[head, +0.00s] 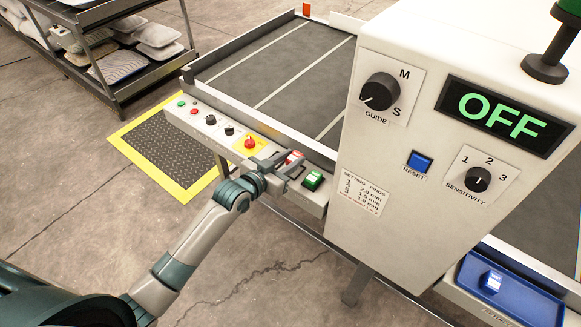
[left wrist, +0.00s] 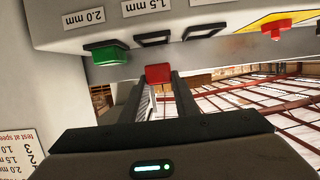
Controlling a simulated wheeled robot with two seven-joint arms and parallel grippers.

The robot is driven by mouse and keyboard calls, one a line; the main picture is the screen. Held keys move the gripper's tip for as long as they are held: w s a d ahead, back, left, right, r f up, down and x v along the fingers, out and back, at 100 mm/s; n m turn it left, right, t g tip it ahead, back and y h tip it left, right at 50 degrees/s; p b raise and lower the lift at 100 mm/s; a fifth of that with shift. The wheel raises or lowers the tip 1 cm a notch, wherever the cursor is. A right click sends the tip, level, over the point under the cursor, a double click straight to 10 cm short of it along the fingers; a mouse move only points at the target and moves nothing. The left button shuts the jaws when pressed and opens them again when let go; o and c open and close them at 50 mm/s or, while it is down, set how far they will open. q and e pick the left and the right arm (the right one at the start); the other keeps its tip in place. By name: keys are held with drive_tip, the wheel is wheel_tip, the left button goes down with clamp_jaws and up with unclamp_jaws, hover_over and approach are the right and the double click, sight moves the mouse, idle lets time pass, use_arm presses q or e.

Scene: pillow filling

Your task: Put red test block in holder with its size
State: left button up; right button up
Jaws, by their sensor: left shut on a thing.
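My left gripper (head: 286,164) is shut on the red test block (head: 294,157) at the machine's front ledge. In the left wrist view the red block (left wrist: 158,73) sits between the two fingertips, just short of the ledge face. Two dark-framed empty holders show there, the 1.5 mm holder (left wrist: 155,38) and another holder (left wrist: 205,30) whose label is cut off. A green block (left wrist: 110,55) sits in the holder by the 2.0 mm label (left wrist: 83,15); it also shows in the head view (head: 313,180). My right gripper is out of view.
A red stop button (head: 250,143) on a yellow plate lies left of my gripper. The white control box (head: 385,225) reads OFF and stands close on the right. A blue tray (head: 530,305) holds a blue-and-white item (head: 492,280). The conveyor (head: 270,65) is bare.

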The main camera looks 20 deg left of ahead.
use_arm(q)
drive_tip(key=shift+f, duration=1.8)
drive_tip(key=shift+f, duration=0.1)
drive_tip(key=o, duration=1.1)
drive_tip(key=shift+c, duration=0.2)
